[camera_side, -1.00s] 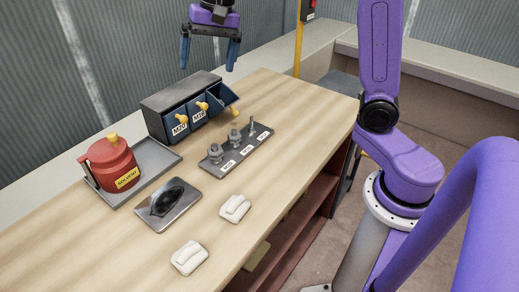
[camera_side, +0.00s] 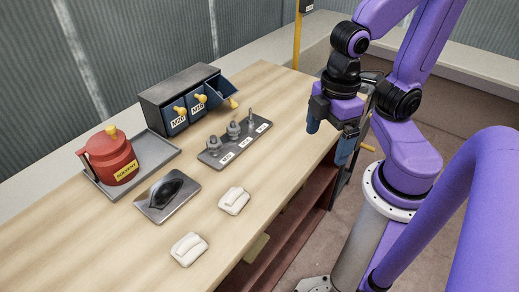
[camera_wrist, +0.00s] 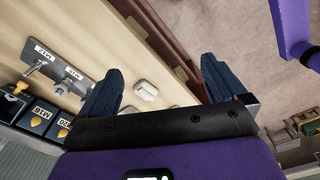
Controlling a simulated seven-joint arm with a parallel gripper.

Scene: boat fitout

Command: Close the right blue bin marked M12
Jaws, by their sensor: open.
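A dark bin cabinet (camera_side: 178,86) on the bench holds three blue bins with yellow knobs. The right bin (camera_side: 226,89) is tilted outward, open at the top, its label not visible. The two bins beside it, labelled M20 (camera_side: 178,121) and M16 (camera_side: 197,107), sit flush. In the wrist view the right bin (camera_wrist: 9,106) is at the left edge, partly cut off. My gripper (camera_side: 329,138) is open and empty, fingers down, near the bench's right edge, well to the right of the bins. In the wrist view its fingers (camera_wrist: 160,80) are spread apart.
A grey plate with bolts (camera_side: 236,145) stands between the bins and my gripper. A red solvent can (camera_side: 110,160) on a tray, a metal plate with a dark oval (camera_side: 167,195) and two white objects (camera_side: 234,201) lie left and front. Bench around them is clear.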

